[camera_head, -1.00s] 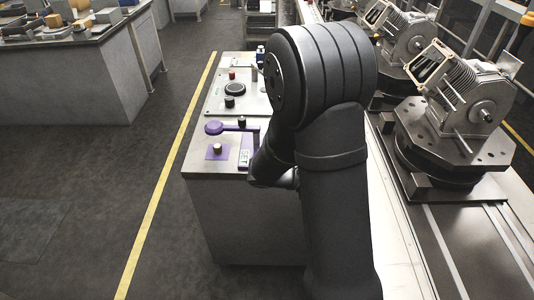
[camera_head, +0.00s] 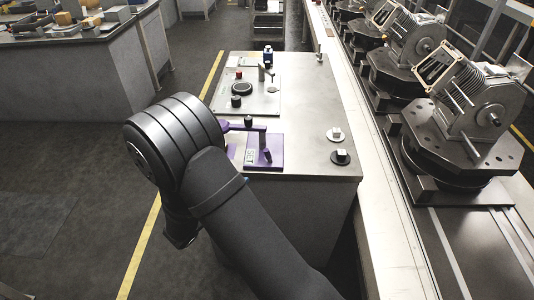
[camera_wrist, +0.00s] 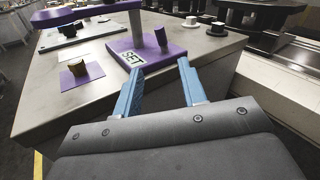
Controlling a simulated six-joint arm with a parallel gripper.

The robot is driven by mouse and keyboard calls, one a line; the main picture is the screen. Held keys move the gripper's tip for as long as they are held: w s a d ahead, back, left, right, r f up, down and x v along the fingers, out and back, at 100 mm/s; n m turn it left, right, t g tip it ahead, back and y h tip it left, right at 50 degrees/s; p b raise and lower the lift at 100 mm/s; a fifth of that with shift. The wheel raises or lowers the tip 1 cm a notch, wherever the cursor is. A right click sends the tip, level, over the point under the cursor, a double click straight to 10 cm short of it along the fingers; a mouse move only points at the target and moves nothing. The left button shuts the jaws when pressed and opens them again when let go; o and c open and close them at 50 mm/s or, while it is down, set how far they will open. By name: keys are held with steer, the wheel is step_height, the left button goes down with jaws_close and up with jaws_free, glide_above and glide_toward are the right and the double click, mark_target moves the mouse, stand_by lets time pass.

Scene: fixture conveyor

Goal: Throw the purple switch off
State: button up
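The purple switch has a purple base plate (camera_head: 270,152) with a "SET" label, on the near part of the grey console. Its purple lever (camera_head: 243,127) points left from a post, and my arm hides the lever's left end. In the wrist view the base plate (camera_wrist: 175,53) is just beyond my fingertips, with a short dark purple peg on it, and the lever (camera_wrist: 85,12) runs across the top left. My gripper (camera_wrist: 160,68) has its two blue fingers apart with nothing between them. The fingers do not show in the head view.
A brass-coloured knob (camera_wrist: 82,68) on a purple square is left of the base plate. A panel (camera_head: 262,100) with a black dial and red button lies behind. Two small knobs (camera_head: 336,134) sit at the console's right. A conveyor with motors (camera_head: 465,105) runs along the right.

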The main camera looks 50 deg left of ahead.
mark_target(267, 161)
steer(key=w+a, duration=0.1)
steer(key=w, duration=0.9)
steer(key=w+a, duration=0.1)
steer(key=w, duration=0.4)
steer(key=shift+a, duration=0.3)
jaws_close()
